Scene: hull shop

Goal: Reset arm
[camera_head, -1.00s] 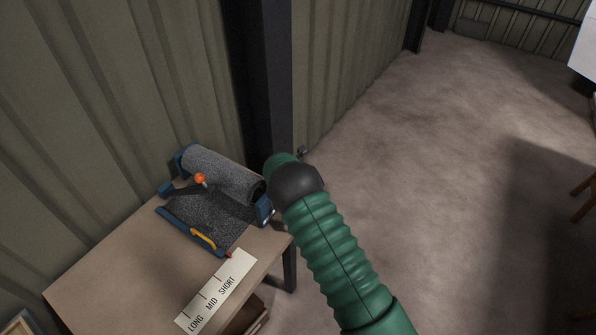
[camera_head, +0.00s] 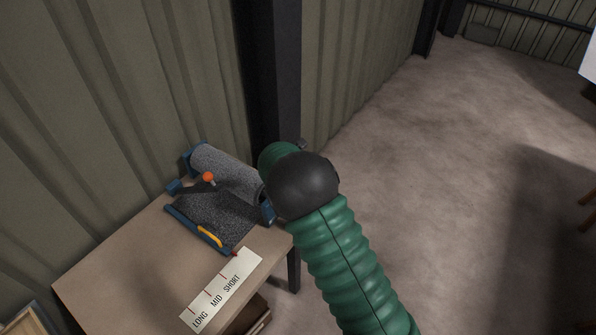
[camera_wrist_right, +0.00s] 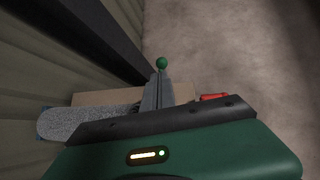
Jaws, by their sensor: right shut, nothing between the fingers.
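My right arm comes in from the lower right in the head view, its green sleeve and black joint over the table's right corner. The right gripper is hidden there behind the arm. In the right wrist view the right gripper (camera_wrist_right: 159,92) is shut and empty, its grey fingers together. A small green ball (camera_wrist_right: 161,63) shows at or just beyond the fingertips; I cannot tell whether it touches them. My left gripper is not in view.
A blue-framed device with a grey roll (camera_head: 226,168), an orange-knobbed lever (camera_head: 208,177) and a yellow handle (camera_head: 210,236) stands on the table (camera_head: 130,265). A dark post (camera_head: 270,80) rises behind. Open floor (camera_head: 440,160) lies right.

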